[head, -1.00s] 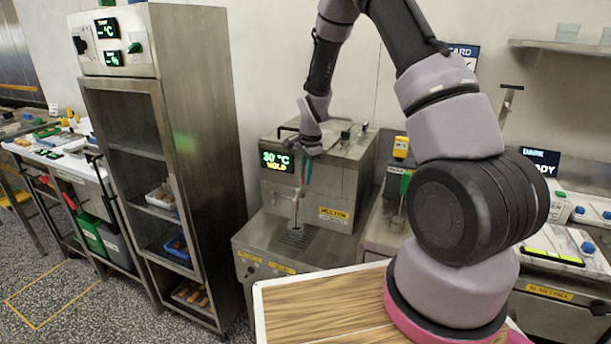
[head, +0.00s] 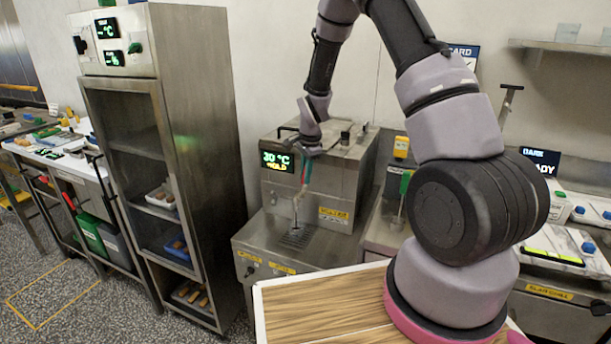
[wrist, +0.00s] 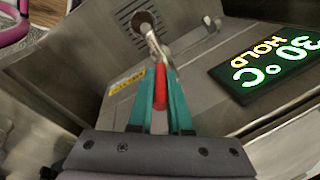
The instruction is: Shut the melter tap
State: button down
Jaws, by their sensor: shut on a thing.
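The melter (head: 338,190) is a steel box against the wall with a green display reading 30 °C HOLD (wrist: 272,62). Its tap (wrist: 150,38) is a metal fitting with a red lever (wrist: 160,88), seen close in the wrist view. My gripper (wrist: 161,84) has teal fingers, shut on the red lever, one on each side. In the head view my gripper (head: 307,170) hangs in front of the melter, just right of the display. The metal spout (head: 296,208) shows below it.
A drain grille (head: 297,238) sits in the steel shelf under the tap. A tall steel cabinet (head: 200,140) with trays stands to the left. A wooden-topped board (head: 310,305) fills the front. More machines stand at the right.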

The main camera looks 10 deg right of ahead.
jog(key=shift+w+a+g+h, duration=0.2)
jog(key=shift+a+g+h, duration=0.2)
jog(key=shift+a+h, duration=0.1)
jog(key=shift+w+a+r+g+h, duration=0.15)
jog(key=shift+w+g+h, duration=0.2)
jog(key=shift+h, duration=0.35)
jog(key=c, duration=0.8)
grip_release()
jog(key=shift+c, duration=0.2)
jog(key=shift+a+r, duration=0.1)
notch_tip(320, 180, up, 10)
jog(key=a, duration=0.1)
jog(key=shift+s+a+r, duration=0.15)
jog(key=shift+s+r, duration=0.05)
jog(key=shift+s, duration=0.05)
